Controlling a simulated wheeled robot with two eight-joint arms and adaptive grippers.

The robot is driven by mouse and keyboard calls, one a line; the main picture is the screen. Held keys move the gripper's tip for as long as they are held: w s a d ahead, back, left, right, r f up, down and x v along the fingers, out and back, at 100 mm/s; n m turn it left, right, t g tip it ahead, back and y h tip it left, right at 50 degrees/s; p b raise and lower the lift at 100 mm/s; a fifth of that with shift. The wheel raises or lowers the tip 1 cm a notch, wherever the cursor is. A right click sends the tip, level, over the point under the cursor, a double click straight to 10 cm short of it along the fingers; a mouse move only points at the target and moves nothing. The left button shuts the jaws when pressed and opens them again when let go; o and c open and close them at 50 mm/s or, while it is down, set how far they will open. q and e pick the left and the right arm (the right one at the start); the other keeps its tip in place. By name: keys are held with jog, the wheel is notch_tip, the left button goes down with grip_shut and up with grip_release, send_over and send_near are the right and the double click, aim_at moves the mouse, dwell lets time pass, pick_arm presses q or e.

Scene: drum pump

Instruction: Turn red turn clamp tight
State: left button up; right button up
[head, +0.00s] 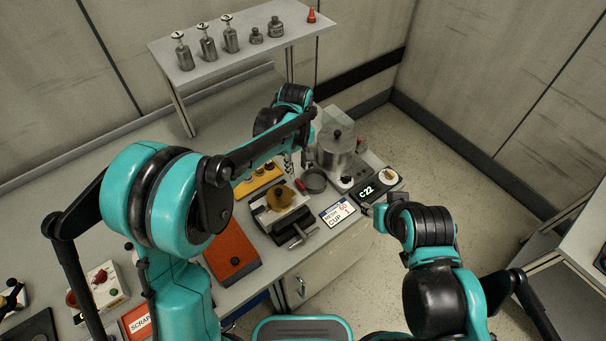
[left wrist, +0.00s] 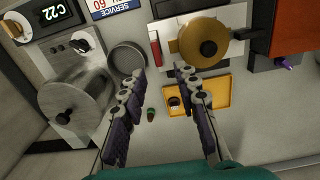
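The red clamp (head: 299,185) is a small red piece beside a round brass-coloured lid (head: 279,197) on a pale plate. In the left wrist view, the red clamp (left wrist: 155,48) is an upright red bar left of the brass lid (left wrist: 205,43). My left gripper (head: 289,164) hangs over the bench just behind it in the head view.
A grey dish (left wrist: 127,57) and a metal pot (left wrist: 75,105) stand beside the clamp. A yellow tray (left wrist: 197,97) lies close to one finger. A black vise (head: 290,229) and an orange-brown box (head: 232,252) stand nearer.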

aim_at(300, 183)
pick_arm(q)
jog(key=shift+w+d+f, duration=0.1)
jog(key=shift+d+f, duration=0.2)
jog(key=shift+f, duration=0.35)
notch_tip(300, 183, down, 7)
jog(key=shift+f+b, duration=0.1)
jog(key=shift+b, duration=0.6)
grip_shut()
